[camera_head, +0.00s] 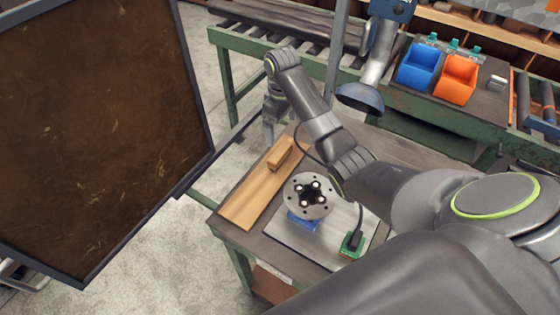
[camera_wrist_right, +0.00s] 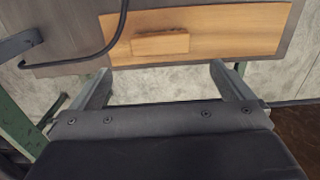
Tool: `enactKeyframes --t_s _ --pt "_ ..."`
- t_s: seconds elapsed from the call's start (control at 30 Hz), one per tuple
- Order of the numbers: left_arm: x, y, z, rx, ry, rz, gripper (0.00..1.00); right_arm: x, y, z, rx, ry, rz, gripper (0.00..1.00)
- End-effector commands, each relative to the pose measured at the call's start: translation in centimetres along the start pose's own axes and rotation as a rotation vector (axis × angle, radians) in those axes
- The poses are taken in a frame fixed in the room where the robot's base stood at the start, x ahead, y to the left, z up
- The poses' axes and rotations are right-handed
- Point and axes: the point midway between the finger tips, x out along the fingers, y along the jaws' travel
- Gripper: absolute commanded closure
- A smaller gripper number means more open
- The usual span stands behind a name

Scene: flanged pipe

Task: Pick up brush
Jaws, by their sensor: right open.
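A small wooden bar (camera_head: 281,153), which I take for the brush, lies on a flat wooden board (camera_head: 252,198) on the workbench; no bristles show. It also shows in the right wrist view (camera_wrist_right: 160,43), lying lengthwise across the picture, just beyond the fingertips. My right gripper (camera_head: 270,127) points down by the far end of the board, beyond the bar and apart from it. In its wrist view the jaws (camera_wrist_right: 160,73) are apart with nothing between them. My left gripper does not show.
A grey round flange (camera_head: 326,207) with bolts stands on a metal plate near the board. A green block (camera_head: 353,243) with a black cable sits beside it. Blue (camera_head: 418,66) and orange bins (camera_head: 456,79) stand on the back bench. A dark framed panel (camera_head: 95,120) fills the left.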

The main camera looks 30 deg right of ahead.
Motion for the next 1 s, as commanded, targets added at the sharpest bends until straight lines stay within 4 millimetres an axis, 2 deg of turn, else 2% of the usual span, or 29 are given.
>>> enactKeyframes --t_s 0.03,0.17,0.4,0.5,0.73,1.0 --pt "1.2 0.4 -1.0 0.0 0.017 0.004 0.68 1.2 0.0 0.0 0.0 0.0 0.0 0.0" --pt "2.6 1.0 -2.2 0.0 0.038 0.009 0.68 2.6 0.0 0.0 0.0 0.0 0.0 0.0" --pt "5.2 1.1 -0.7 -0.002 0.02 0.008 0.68 5.5 0.0 0.0 0.0 0.0 0.0 0.0" --pt "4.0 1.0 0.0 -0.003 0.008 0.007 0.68 6.4 -0.1 0.0 0.001 -0.003 -0.003 0.0" --pt "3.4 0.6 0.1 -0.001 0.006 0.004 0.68 8.3 0.0 -0.2 0.0 -0.003 -0.002 0.0" --pt "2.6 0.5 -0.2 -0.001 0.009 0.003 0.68 11.7 0.1 -0.6 0.0 -0.002 -0.001 0.0"
